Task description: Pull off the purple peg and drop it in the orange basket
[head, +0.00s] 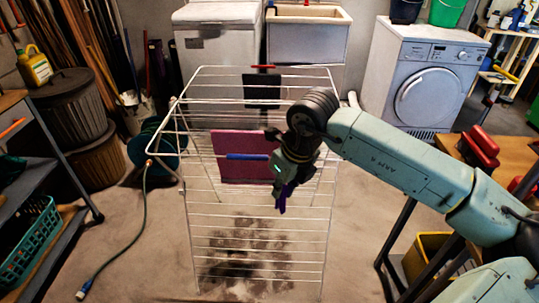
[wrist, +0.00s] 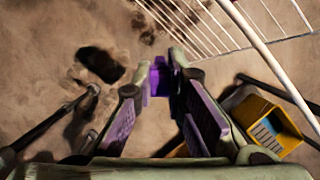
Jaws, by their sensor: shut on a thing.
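My gripper (wrist: 161,82) is shut on the purple peg (wrist: 158,76), which sits between the fingertips in the wrist view. The inner finger pads are purple too. In the wrist view the peg shows against bare floor, apart from the white rack bars. In the head view my gripper (head: 282,192) points down over the right part of the rack, and the purple there is too small to tell peg from pads. A yellow-orange basket (head: 420,243) stands on the floor under the right table, partly hidden by a table leg. It also shows in the wrist view (wrist: 262,106), right of my gripper.
The white drying rack (head: 258,229) carries a magenta cloth (head: 231,172) with a blue peg (head: 247,157) and a dark cloth (head: 262,93) with a red peg (head: 263,67). A wooden table (head: 502,160) is at the right. A teal basket (head: 30,243) is at the left.

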